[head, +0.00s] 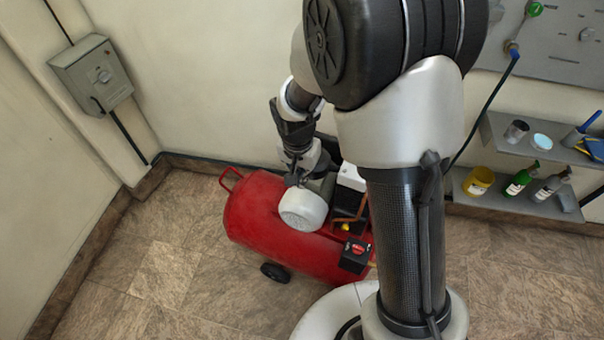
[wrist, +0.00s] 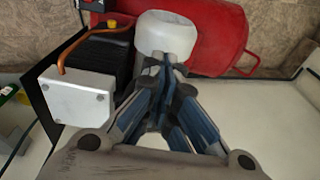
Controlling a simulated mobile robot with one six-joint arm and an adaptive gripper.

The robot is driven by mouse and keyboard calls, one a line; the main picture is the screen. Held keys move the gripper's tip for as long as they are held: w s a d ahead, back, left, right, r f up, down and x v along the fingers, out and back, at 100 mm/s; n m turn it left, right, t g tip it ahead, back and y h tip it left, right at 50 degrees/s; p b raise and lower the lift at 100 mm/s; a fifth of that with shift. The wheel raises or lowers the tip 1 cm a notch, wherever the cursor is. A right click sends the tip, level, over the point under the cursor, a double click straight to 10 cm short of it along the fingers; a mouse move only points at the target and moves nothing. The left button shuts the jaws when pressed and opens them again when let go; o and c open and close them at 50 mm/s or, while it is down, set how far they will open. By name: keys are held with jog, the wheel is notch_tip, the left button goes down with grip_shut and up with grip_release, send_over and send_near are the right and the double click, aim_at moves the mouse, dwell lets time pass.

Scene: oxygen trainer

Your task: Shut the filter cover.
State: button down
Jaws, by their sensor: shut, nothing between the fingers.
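A red compressor tank (head: 275,245) lies on the floor by the wall. A white round part (head: 303,212), which looks like the filter cover, sits on top of it at the tank's left half. It also shows in the wrist view (wrist: 170,32), just beyond my fingertips. I cannot tell whether it is seated or ajar. My gripper (head: 293,181) is right above and behind this white part. In the wrist view my gripper (wrist: 167,64) has its fingers together with nothing between them, at or very near the white part's edge. Whether they touch is not clear.
A silver block (wrist: 77,95), a black finned cylinder (wrist: 104,58) and a copper pipe (wrist: 75,48) stand next to the white part. A wall switch box (head: 92,73) hangs at left. Shelves (head: 500,130) with bottles are at right. Floor in front is clear.

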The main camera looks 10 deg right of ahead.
dwell(0.4)
jog(key=r+p, duration=0.1)
jog(key=w+r+p, duration=0.1)
jog(key=r, duration=0.1)
jog(key=d+r+p, duration=0.1)
jog(key=shift+w+r+p, duration=0.2)
jog(key=shift+r+p, duration=0.1)
jog(key=shift+p, duration=0.05)
jog(key=s+a+r, duration=0.1)
jog(key=s+a, duration=0.5)
jog(key=s, duration=0.2)
jog(key=shift+r+p, duration=0.25)
jog(key=shift+p, duration=0.1)
